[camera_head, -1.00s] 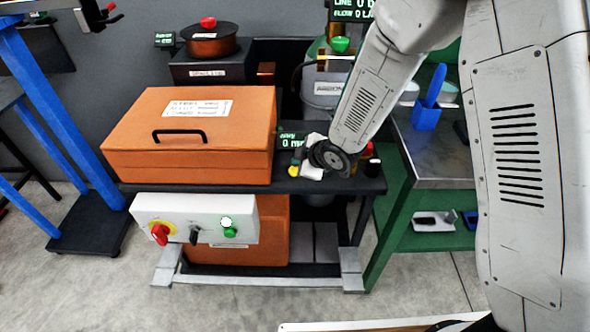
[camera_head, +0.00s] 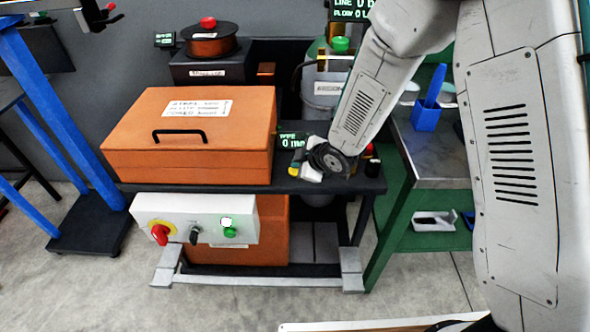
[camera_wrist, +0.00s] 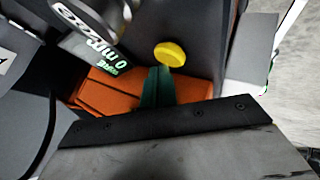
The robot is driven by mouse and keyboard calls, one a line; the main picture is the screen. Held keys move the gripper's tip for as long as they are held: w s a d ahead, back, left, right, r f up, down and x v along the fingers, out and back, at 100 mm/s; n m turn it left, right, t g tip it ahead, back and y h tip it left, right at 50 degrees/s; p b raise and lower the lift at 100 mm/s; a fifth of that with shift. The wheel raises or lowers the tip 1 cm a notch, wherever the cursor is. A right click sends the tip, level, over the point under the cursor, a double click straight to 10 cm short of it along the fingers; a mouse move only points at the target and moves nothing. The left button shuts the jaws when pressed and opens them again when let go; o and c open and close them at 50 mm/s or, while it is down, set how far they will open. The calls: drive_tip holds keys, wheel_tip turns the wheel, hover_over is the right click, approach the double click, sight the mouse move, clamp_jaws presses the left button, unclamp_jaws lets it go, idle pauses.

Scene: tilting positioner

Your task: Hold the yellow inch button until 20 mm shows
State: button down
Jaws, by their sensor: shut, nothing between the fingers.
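The yellow inch button (camera_head: 294,170) shows at the edge of the dark bench, just left of my wrist. In the wrist view the round yellow button (camera_wrist: 170,54) stands just beyond the tips of my gripper (camera_wrist: 159,72). The dark green fingers are shut together with nothing between them. I cannot tell whether the tips touch the button; it looks slightly apart from them. The wire display (camera_head: 290,140) behind it reads 0 mm; it also shows tilted in the wrist view (camera_wrist: 97,52). In the head view my wrist hides the fingertips.
A large orange box (camera_head: 190,140) with a black handle fills the bench to the left. A white control panel (camera_head: 190,212) with a red knob and a lit green button hangs below it. A green-framed table (camera_head: 435,155) with a blue holder stands at the right.

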drive_tip(key=shift+f, duration=0.45)
idle(0.6)
idle(2.3)
drive_tip(key=shift+r, duration=0.9)
drive_tip(key=shift+r, duration=2.45)
